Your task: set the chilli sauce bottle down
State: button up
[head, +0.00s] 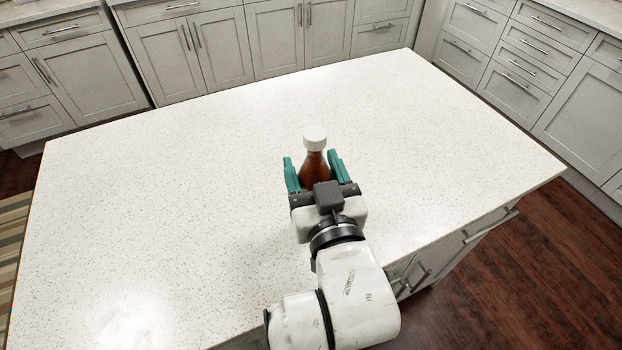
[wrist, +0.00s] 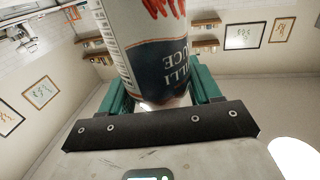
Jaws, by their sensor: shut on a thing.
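The chilli sauce bottle (head: 314,164) has a white cap and a red-brown body and stands upright in the head view. Its label, with part of the words showing, fills the upper middle of the wrist view (wrist: 150,52). My gripper (head: 317,172) is shut on the bottle, with one teal finger on each side of it. The bottle is over the white speckled island top (head: 180,190). The bottle's base is hidden behind my gripper, so I cannot tell whether it touches the counter.
The island top is otherwise bare, with free room to the left, beyond and to the right of the bottle. Its right edge drops to a dark wooden floor (head: 520,265). Grey cabinets (head: 195,52) line the back.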

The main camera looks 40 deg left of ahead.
aim_at(311, 182)
jog(key=shift+w+a+f, duration=0.15)
jog(key=shift+a+f, duration=0.2)
jog(key=shift+f, duration=0.05)
jog(key=shift+w+a+f, duration=0.1)
jog(key=shift+f, duration=1.55)
jog(key=shift+f, duration=0.15)
jog(key=o, duration=1.3)
jog(key=shift+o, duration=0.2)
jog(key=v, duration=1.2)
jog(key=shift+b, duration=0.45)
